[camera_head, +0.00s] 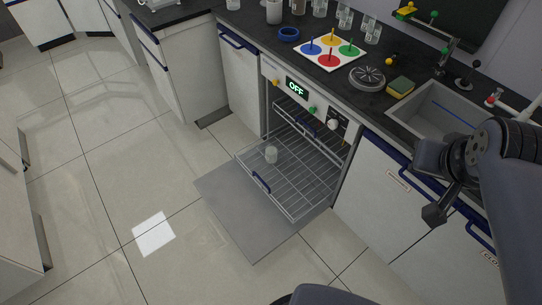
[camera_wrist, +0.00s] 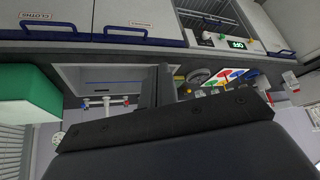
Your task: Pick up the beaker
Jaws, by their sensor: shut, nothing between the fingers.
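A small clear beaker (camera_head: 271,154) stands in the pulled-out wire rack (camera_head: 300,185) of the open dishwasher, near the rack's left back part. My gripper (camera_head: 434,215) is to the right of the dishwasher, in front of the counter cabinets and well apart from the beaker. In the wrist view my gripper's fingers (camera_wrist: 157,86) are together with nothing between them. That view is upside down and shows the sink, the counter and the dishwasher panel; I cannot make out the beaker in it.
The dishwasher door (camera_head: 240,225) lies open low over the floor. On the counter are several glass vessels (camera_head: 345,17), a colour-dot board (camera_head: 330,53), a blue ring (camera_head: 289,34), a sponge (camera_head: 400,87) and a sink (camera_head: 445,108). The tiled floor at left is clear.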

